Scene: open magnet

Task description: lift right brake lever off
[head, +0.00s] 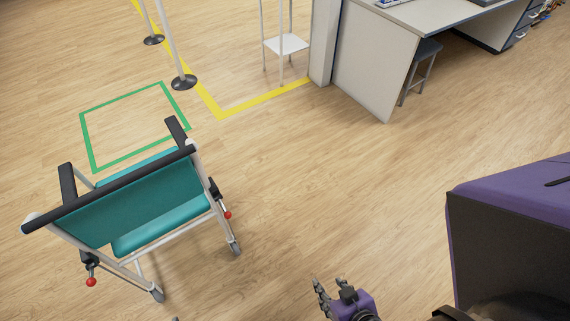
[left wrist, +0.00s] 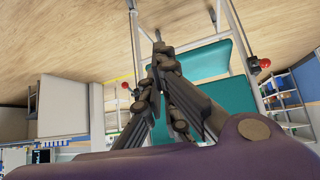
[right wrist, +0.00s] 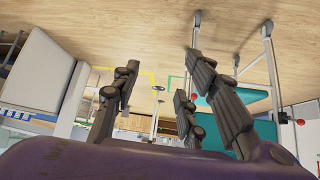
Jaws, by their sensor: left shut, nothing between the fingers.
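A wheeled chair (head: 160,190) with teal seat and back stands at left in the head view. Its right brake lever (head: 228,214) is a red knob on a dark lever beside the right frame tube, above the wheel. The left brake lever (head: 91,282) has a matching red knob. Both show in the left wrist view, the right lever (left wrist: 125,85) farther off. My right gripper (head: 333,290) is open and empty above the floor, right of the chair and apart from it. My left gripper (left wrist: 160,48) is shut and empty, with the chair beyond its fingers.
Purple-and-black equipment (head: 505,200) fills the lower right. A desk (head: 385,65) and a stool (head: 425,60) stand at the back right. Barrier posts (head: 183,82) stand behind the chair. A green floor square (head: 100,114) lies beyond it. The middle floor is clear.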

